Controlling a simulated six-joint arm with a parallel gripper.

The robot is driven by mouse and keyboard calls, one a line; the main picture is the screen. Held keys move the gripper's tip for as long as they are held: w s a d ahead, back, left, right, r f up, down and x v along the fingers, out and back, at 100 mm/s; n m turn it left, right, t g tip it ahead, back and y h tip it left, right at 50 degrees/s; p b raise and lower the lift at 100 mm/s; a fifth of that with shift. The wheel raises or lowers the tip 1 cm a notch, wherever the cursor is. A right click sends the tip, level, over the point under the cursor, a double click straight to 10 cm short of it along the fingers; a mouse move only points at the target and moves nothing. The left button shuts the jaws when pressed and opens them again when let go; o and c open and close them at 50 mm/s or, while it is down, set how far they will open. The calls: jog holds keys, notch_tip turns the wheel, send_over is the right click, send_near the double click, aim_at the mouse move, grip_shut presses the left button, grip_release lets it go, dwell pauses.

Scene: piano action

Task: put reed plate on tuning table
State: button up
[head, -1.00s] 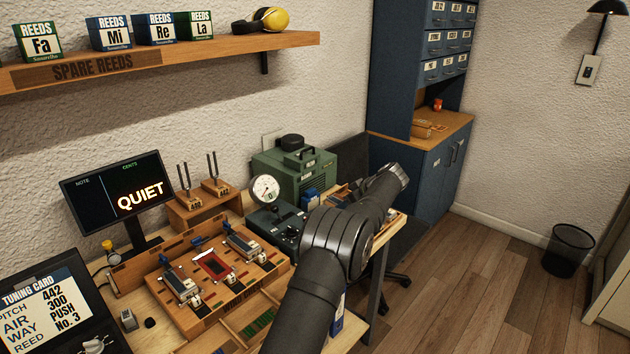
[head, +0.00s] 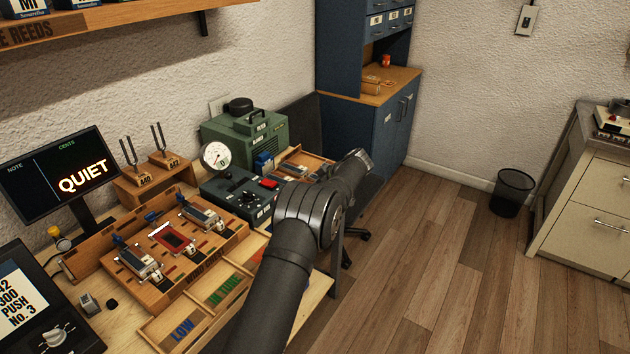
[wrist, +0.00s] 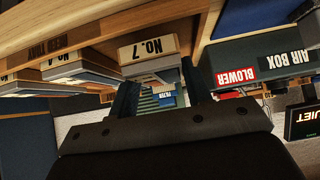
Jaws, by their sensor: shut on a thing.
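My gripper (wrist: 158,78) is shut on a reed plate with a white "No. 7" label (wrist: 147,49), held between its two fingers in the wrist view. In the head view my fingers and the held plate are hidden behind my arm, by the wooden tray (head: 322,158) at the back right of the bench. The tuning table seems to be the wooden board (head: 196,255) in the middle of the bench.
More labelled plates (wrist: 82,72) sit left of the held one. The air box (wrist: 257,60) stands close on the right. Tuning forks (head: 162,160), the "QUIET" monitor (head: 60,175) and a green machine (head: 245,135) stand behind. LOW and IN TUNE bins (head: 200,312) lie in front.

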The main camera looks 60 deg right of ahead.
jog(key=shift+f, duration=0.5)
jog(key=shift+f, duration=0.2)
jog(key=o, duration=1.2)
jog(key=shift+f, duration=0.1)
jog(key=v, duration=1.7)
jog(key=shift+s, duration=0.2)
jog(key=x, duration=1.6)
jog(key=shift+w, duration=0.25)
